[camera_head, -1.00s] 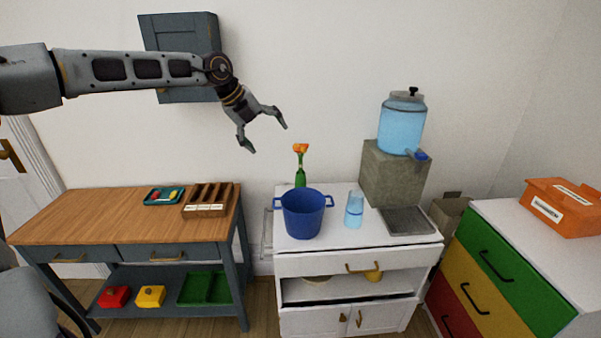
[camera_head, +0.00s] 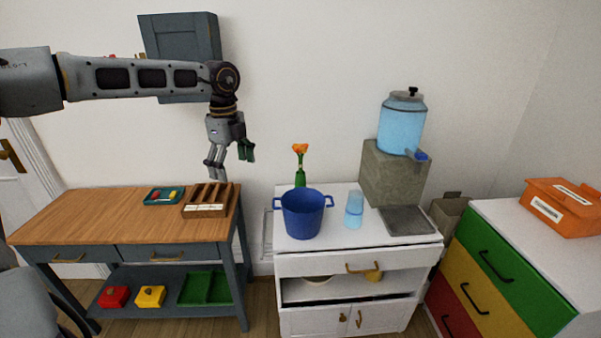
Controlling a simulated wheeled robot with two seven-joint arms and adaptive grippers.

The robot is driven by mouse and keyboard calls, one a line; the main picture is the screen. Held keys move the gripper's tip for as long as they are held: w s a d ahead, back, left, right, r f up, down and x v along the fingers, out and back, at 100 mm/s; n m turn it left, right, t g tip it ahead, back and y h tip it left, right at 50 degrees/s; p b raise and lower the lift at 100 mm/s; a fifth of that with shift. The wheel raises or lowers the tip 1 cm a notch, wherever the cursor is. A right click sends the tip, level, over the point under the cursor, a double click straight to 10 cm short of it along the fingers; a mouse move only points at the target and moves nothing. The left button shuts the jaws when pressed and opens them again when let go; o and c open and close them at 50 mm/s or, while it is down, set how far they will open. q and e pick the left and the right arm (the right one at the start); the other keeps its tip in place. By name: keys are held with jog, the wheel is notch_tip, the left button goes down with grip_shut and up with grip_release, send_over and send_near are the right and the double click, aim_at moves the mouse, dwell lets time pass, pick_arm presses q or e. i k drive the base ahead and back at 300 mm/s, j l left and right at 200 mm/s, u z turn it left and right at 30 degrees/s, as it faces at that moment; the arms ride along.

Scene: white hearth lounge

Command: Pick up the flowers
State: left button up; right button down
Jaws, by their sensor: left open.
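The orange flowers (camera_head: 300,149) stand upright in a green bottle-like vase (camera_head: 300,177) at the back left of the white cabinet's top, behind the blue pot. The pot hides the vase's lower part. My left gripper (camera_head: 231,167) hangs fingers-down to the left of the flowers, above the back right part of the wooden table. It is open and empty, apart from the flowers. My right gripper is not in view.
The blue pot (camera_head: 303,214) and a glass of water (camera_head: 354,209) stand on the white cabinet (camera_head: 336,250). A water dispenser (camera_head: 401,124) sits on a stone block at right. A wooden divided box (camera_head: 208,200) lies on the table (camera_head: 100,215). A wall cabinet (camera_head: 185,90) hangs behind my arm.

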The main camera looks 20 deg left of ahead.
aim_at(298, 148)
jog(key=i, duration=1.5)
